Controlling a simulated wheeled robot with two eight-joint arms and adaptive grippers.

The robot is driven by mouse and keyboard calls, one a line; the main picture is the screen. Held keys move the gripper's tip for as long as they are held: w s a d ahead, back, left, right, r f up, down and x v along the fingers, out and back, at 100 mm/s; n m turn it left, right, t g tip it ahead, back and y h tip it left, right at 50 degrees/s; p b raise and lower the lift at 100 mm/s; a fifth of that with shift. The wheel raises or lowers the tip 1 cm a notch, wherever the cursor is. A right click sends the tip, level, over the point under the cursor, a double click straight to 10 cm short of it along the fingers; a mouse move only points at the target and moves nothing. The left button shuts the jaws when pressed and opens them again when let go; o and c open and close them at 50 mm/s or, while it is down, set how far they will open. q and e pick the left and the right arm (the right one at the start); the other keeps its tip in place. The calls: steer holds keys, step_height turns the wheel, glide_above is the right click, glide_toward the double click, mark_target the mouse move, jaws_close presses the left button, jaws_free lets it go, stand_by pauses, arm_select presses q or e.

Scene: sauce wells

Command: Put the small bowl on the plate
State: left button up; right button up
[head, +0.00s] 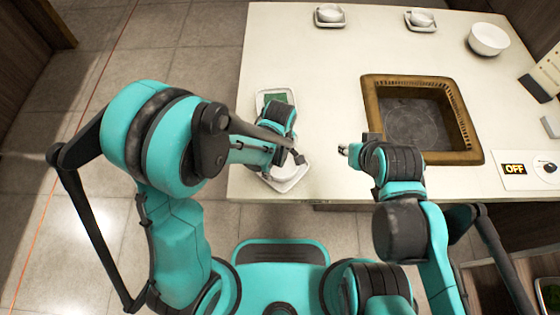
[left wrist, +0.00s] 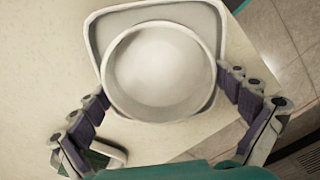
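A round white small bowl (left wrist: 160,65) sits over a white square plate (left wrist: 97,20) near the table's front left edge. In the head view the bowl (head: 286,171) and plate (head: 288,186) are partly hidden by my left arm. My left gripper (left wrist: 162,88) has its fingers spread on both sides of the bowl, close to its rim; I cannot tell whether they touch it. My right gripper (head: 345,150) is over the table, left of the brown-framed recess and apart from the bowl; its finger opening is not clear.
A white dish (head: 262,96) with green contents lies behind my left gripper. Two small bowls on saucers (head: 330,14) (head: 421,18) and a larger white bowl (head: 489,39) stand at the back. A brown-framed recess (head: 466,157) and an OFF panel (head: 515,183) are at right. The table's middle is clear.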

mark_target(280, 167)
arm_select(q)
steer(key=shift+r+p, duration=0.35)
step_height(280, 167, up, 12)
steer(key=p, duration=0.4)
steer(key=s+a+r+m+t, duration=0.2)
steer(key=a+r+m, duration=0.3)
steer(key=a, duration=0.3)
steer(key=s+a+r+m+t, duration=0.3)
steer(key=a+r+m+t, duration=0.2)
steer(key=a, duration=0.4)
steer(key=shift+s+a+r+m, duration=0.2)
steer(key=shift+s+r+m, duration=0.15)
steer(key=shift+r, duration=0.25)
